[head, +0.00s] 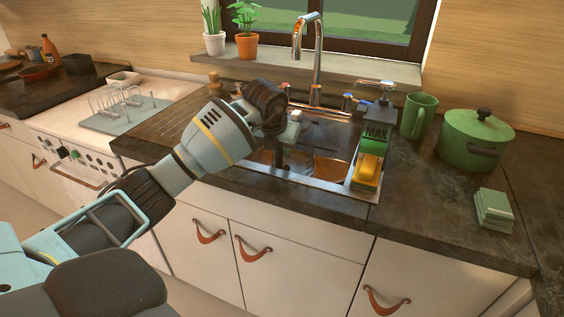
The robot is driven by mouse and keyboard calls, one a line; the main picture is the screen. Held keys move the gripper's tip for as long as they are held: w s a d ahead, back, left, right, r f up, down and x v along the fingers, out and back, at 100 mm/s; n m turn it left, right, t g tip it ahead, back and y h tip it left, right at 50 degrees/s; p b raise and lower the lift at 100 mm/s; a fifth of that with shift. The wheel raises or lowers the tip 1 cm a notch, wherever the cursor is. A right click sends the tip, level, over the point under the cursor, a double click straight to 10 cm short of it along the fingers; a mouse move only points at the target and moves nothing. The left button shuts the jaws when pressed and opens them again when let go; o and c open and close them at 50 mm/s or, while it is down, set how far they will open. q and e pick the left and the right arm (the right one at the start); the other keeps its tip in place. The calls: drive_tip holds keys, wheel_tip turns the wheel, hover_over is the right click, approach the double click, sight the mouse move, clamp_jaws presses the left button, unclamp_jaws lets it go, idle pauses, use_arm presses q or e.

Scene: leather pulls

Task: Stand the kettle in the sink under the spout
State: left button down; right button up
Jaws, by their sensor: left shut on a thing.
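My left gripper (285,146) reaches over the left part of the steel sink (344,190). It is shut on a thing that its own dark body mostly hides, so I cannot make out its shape. I see no clear kettle elsewhere. A copper-brown patch (331,170) shows in the basin right of the gripper; I cannot tell if it is a thing or a reflection. The chrome spout (318,55) arches up behind the sink, beyond and right of the gripper. My right gripper is not in view.
A caddy with a yellow sponge (368,168) sits at the sink's right side, with a dark soap bottle (379,110) behind. Further right are a green mug (418,115), lidded green pot (475,138) and green stack (494,209). Potted plants (247,45) stand on the sill.

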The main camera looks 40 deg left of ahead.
sight(281, 161)
use_arm(q)
drive_tip(key=shift+f, duration=1.95)
drive_tip(key=c, duration=1.3)
unclamp_jaws()
drive_tip(key=shift+s+r, duration=0.1)
drive_tip(key=shift+r, duration=0.3)
drive_tip(key=v, duration=1.1)
drive_tip(key=shift+s+r+p, duration=0.15)
drive_tip(key=shift+p, duration=0.2)
